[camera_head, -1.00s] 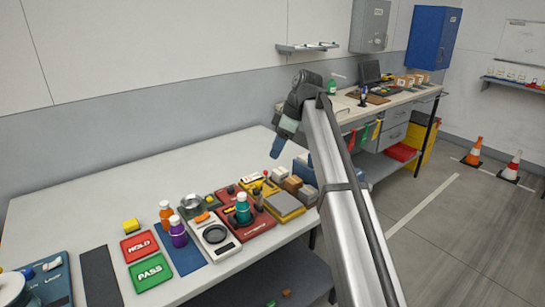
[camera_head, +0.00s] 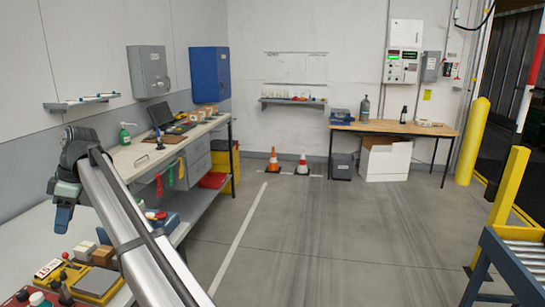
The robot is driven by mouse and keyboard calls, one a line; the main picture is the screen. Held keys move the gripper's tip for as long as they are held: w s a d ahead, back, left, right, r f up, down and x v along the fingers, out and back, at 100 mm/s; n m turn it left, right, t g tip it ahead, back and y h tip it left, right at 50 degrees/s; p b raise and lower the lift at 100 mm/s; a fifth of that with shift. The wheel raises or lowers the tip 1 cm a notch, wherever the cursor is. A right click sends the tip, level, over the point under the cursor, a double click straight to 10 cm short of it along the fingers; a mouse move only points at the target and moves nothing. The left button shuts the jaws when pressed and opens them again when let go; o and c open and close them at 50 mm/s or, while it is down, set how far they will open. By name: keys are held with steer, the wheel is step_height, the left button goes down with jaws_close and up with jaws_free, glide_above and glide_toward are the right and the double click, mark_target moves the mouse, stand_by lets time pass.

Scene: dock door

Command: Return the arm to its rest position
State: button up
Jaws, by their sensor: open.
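My arm reaches up from the bottom of the head view to the left side. My gripper (camera_head: 62,215) hangs at its far end, pointing down above the near white bench (camera_head: 28,236). Its jaws are open, and I see nothing held between them, though the fingertips are small and dark. It is apart from the items on the bench below.
Bench items, including a yellow tray (camera_head: 97,283) and small boxes, lie below the arm. A second bench (camera_head: 140,160) holds a laptop (camera_head: 161,115). Two cones (camera_head: 273,160) stand at the back wall. A roller conveyor (camera_head: 520,262) is at right. The middle floor is clear.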

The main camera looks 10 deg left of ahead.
steer(key=w+d+f+m+t, duration=0.1)
steer(key=w+d+f+m, duration=0.1)
steer(key=d+f+m, duration=0.6)
steer(key=w+d+f+m+t, duration=0.2)
steer(key=d+f, duration=0.1)
steer(key=f, duration=0.9)
steer(key=w+d+f+m+t, duration=0.1)
steer(key=w+d+f+m, duration=0.1)
steer(key=d+f+m, duration=0.6)
steer(key=d+f+h, duration=0.3)
steer(key=d+f, duration=1.7)
steer(key=f, duration=0.2)
steer(key=s+d+f+m+g+h, duration=0.15)
steer(key=s+d+f, duration=0.35)
steer(key=d, duration=0.6)
steer(key=s+d+f+m+g, duration=0.1)
steer(key=s+d+f+g, duration=0.15)
steer(key=d+f, duration=0.65)
steer(key=s+d+f+m+g, duration=0.1)
steer(key=s+d+f, duration=0.3)
steer(key=s+d, duration=0.5)
steer(key=s+d+f+m+g+y, duration=0.1)
steer(key=s+d+f+m, duration=0.3)
steer(key=s+d, duration=0.6)
steer(key=shift+d+f+g, duration=0.2)
steer(key=shift+d+g, duration=0.6)
steer(key=shift+d, duration=0.2)
